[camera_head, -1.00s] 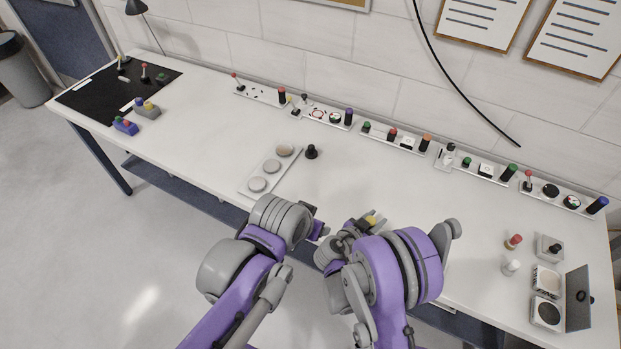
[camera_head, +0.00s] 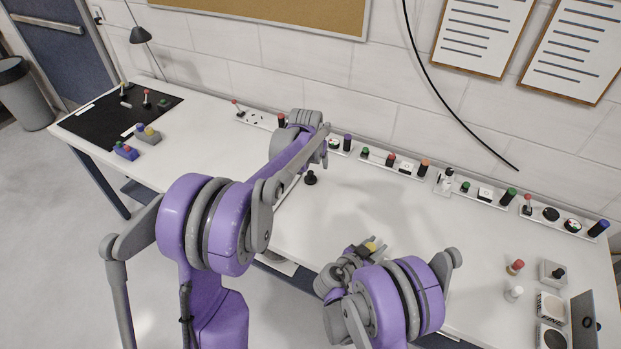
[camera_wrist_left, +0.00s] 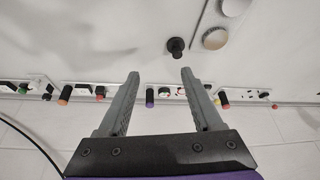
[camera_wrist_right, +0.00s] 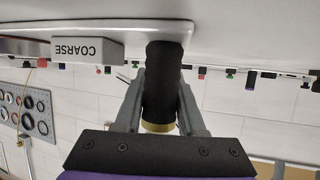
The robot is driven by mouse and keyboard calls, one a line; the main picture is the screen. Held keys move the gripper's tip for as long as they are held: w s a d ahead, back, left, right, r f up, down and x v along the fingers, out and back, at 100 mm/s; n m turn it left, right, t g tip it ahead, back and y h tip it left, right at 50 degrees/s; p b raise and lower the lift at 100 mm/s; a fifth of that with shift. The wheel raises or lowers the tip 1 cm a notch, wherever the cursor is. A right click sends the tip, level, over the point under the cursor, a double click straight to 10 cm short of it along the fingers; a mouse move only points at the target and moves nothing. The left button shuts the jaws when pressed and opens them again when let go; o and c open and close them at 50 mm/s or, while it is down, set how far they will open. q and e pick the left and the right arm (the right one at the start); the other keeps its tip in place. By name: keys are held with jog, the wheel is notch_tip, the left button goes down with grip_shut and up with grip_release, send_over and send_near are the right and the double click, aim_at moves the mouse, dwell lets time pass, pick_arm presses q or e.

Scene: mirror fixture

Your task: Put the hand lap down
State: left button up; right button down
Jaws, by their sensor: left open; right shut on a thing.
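A dark cylinder with a brass-coloured end (camera_wrist_right: 160,95), seemingly the hand lap, stands between the fingers of my right gripper (camera_wrist_right: 161,80), which is shut on it. In the head view my right gripper (camera_head: 368,250) is over the table's front part, with a yellow end showing at it. My left gripper (camera_head: 328,140) reaches toward the back row of small stations. In the left wrist view its fingers (camera_wrist_left: 160,72) are open with nothing between them. A black knob (camera_wrist_left: 176,47) stands just beyond one fingertip; it also shows in the head view (camera_head: 310,178).
A pale tray with round discs (camera_wrist_left: 227,26) is beside the knob, mostly hidden by my left arm in the head view. Blocks, one marked FINE (camera_head: 553,305), and an upright panel (camera_head: 585,322) are at the right. A COARSE block (camera_wrist_right: 87,50) shows in the right wrist view.

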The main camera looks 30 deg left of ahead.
pick_arm(q)
send_near(311, 173)
jog(key=shift+n, duration=0.3)
jog(key=x, duration=0.5)
jog(key=shift+w+d+f, duration=0.1)
jog(key=shift+f, duration=0.15)
jog(key=x, duration=0.5)
jog(key=shift+a, duration=0.3)
grip_shut()
jog(key=shift+r, duration=5.15)
